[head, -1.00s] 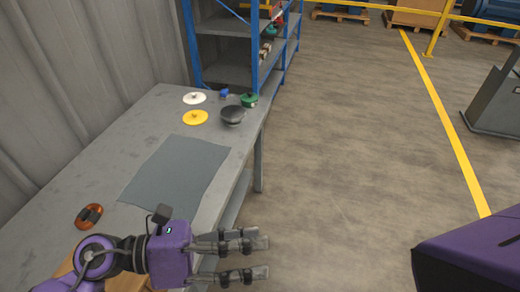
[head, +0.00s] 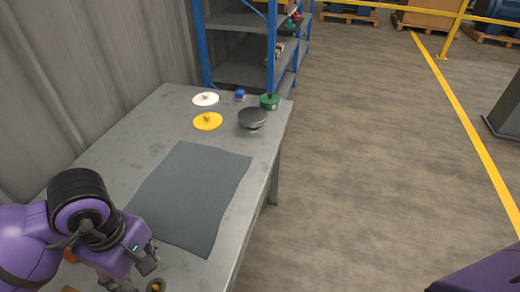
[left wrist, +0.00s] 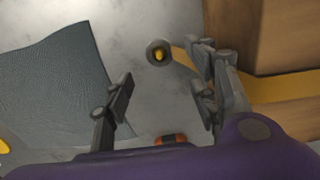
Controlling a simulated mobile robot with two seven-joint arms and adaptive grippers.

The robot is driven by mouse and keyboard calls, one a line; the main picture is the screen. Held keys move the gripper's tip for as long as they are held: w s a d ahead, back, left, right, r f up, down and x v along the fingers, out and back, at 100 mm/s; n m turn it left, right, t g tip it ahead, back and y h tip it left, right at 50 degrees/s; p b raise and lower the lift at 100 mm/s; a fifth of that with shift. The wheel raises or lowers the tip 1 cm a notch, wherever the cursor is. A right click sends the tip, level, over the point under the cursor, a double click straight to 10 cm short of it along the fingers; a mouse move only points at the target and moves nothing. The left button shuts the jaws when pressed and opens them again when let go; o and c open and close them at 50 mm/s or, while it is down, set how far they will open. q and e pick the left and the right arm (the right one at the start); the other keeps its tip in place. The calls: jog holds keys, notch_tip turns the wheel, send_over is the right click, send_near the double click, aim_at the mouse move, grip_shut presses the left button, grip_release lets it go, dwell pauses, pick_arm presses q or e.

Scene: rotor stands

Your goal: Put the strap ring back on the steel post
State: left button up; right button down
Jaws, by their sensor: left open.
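A round grey ring-like piece with a yellow centre (left wrist: 158,52) lies at the end of a yellow band in the left wrist view. It also shows at the bottom edge of the head view (head: 155,285). I cannot tell whether it is the strap ring, or whether a post stands inside it. My left gripper (left wrist: 165,82) is open and empty, pointing down at the table, with this piece just beyond its fingertips. In the head view the gripper (head: 120,284) is partly cut off. No steel post can be clearly made out. My right gripper is not in view.
A brown box (left wrist: 285,32) with the yellow band (left wrist: 285,88) stands at right. An orange and dark part (left wrist: 172,139) lies near my wrist. A grey mat (head: 190,195) covers the middle of the table (head: 140,125). White (head: 206,99), yellow (head: 207,121), green (head: 269,101) and dark (head: 252,118) parts stand far back.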

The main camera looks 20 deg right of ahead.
aim_at(154, 287)
pick_arm(q)
notch_tip(154, 287, down, 8)
jog(key=b, duration=0.5)
jog(key=shift+r, duration=0.1)
jog(key=shift+f+b, duration=0.5)
jog(key=shift+f, duration=0.1)
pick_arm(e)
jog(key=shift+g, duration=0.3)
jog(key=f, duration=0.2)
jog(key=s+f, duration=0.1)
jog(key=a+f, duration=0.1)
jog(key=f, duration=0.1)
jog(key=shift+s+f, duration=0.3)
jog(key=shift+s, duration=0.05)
pick_arm(q)
jog(key=shift+r, duration=0.1)
jog(key=shift+c, duration=0.5)
jog(key=c, duration=1.1)
